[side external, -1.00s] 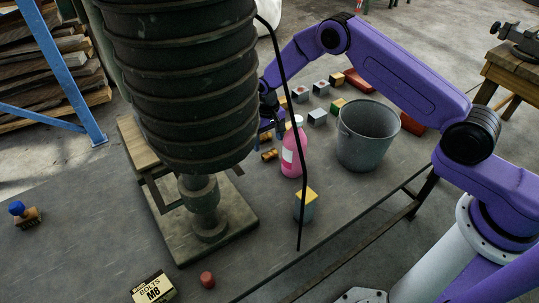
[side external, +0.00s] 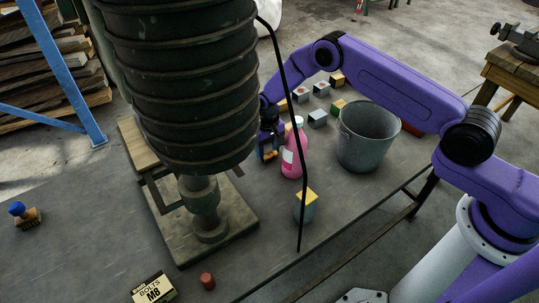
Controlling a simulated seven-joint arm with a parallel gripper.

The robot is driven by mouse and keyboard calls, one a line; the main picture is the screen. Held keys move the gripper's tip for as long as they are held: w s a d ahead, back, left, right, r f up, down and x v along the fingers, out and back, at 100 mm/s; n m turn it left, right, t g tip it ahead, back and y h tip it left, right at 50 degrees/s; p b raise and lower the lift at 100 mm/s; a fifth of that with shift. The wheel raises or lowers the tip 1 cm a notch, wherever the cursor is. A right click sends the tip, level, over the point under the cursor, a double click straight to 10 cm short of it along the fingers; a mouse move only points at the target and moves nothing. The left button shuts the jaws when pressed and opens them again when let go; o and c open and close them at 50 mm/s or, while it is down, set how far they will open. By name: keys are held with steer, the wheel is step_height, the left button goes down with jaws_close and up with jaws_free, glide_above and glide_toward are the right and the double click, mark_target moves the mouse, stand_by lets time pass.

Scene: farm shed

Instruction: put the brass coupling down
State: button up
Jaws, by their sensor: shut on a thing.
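My gripper (side external: 267,154) is low over the bench, just left of the pink bottle (side external: 292,156) and right of the big dark ribbed cylinder. It is shut on a small brass-coloured piece (side external: 270,155), which I take to be the brass coupling. The fingers hide much of this piece, and I cannot tell whether it touches the bench top.
A grey bucket (side external: 367,140) stands right of the bottle. Several small blocks (side external: 318,118) lie behind. A yellow-topped block (side external: 305,204) is in front, partly behind a black hose (side external: 302,180). A bolts box (side external: 153,288) and red cylinder (side external: 207,281) are near the front.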

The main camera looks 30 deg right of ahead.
step_height(320, 180, up, 10)
steer(key=s+d+r, duration=0.5)
steer(key=d+r, duration=0.5)
steer(key=d, duration=0.2)
steer(key=s+d+r, duration=0.6)
steer(key=s+d, duration=0.3)
steer(key=s, duration=0.2)
steer(key=m, duration=0.9)
glide_above(354, 135)
step_height(354, 135, down, 6)
steer(key=shift+d+r, duration=0.15)
step_height(354, 135, down, 9)
steer(key=w+d+m, duration=0.1)
steer(key=d+m, duration=0.2)
steer(key=m, duration=0.6)
steer(key=shift+w, duration=0.25)
